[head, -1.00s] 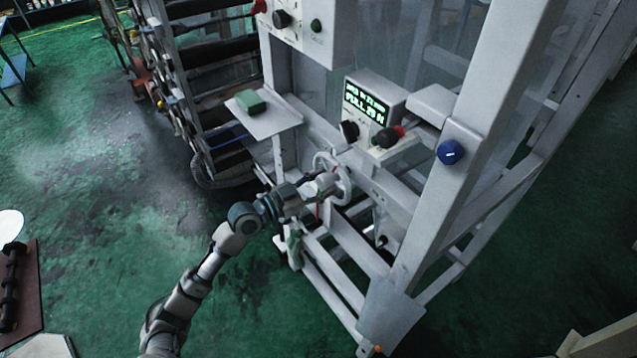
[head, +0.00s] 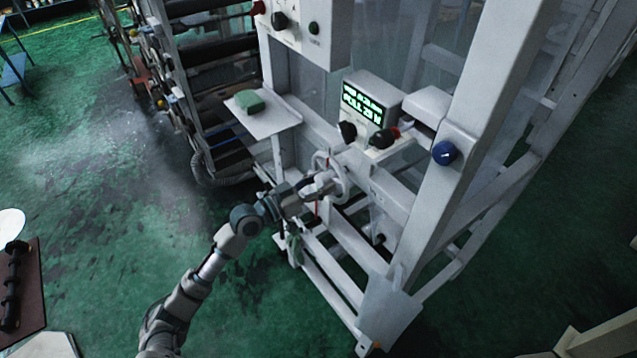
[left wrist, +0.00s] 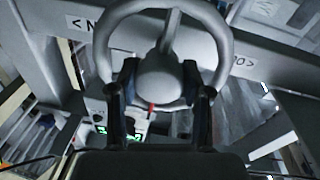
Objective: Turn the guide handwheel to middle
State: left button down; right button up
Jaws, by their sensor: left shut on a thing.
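The guide handwheel (head: 338,178) is a pale grey spoked wheel on the front of the machine frame. In the left wrist view the handwheel (left wrist: 196,22) fills the upper middle, with its round hub (left wrist: 161,77) between my fingers. My left gripper (head: 325,183) reaches the wheel from the left. In the left wrist view my left gripper (left wrist: 160,85) has one dark finger on each side of the hub and is shut on it. A red mark shows just below the hub. My right gripper is not in view.
A box with a green lit display (head: 362,103) and dark knobs stands above the wheel. A blue knob (head: 445,153) is on the right post. A green block (head: 249,101) lies on a small shelf (head: 272,125).

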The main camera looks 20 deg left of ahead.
pick_arm(q)
jog(key=shift+w+a+r, duration=0.1)
jog(key=shift+a+r, duration=0.1)
jog(key=shift+r, duration=0.4)
jog(key=c, duration=0.8)
grip_release()
jog(key=shift+c, duration=0.2)
jog(key=o, duration=0.3)
jog(key=shift+w+d, duration=0.1)
jog(key=shift+o, duration=0.2)
jog(key=shift+w+d+f, duration=0.15)
jog(key=shift+f, duration=0.15)
jog(key=shift+s+a+f, duration=0.15)
jog(key=shift+s+a, duration=0.05)
jog(key=shift+s, duration=0.05)
jog(key=v, duration=1.1)
jog(key=shift+s+a, duration=0.2)
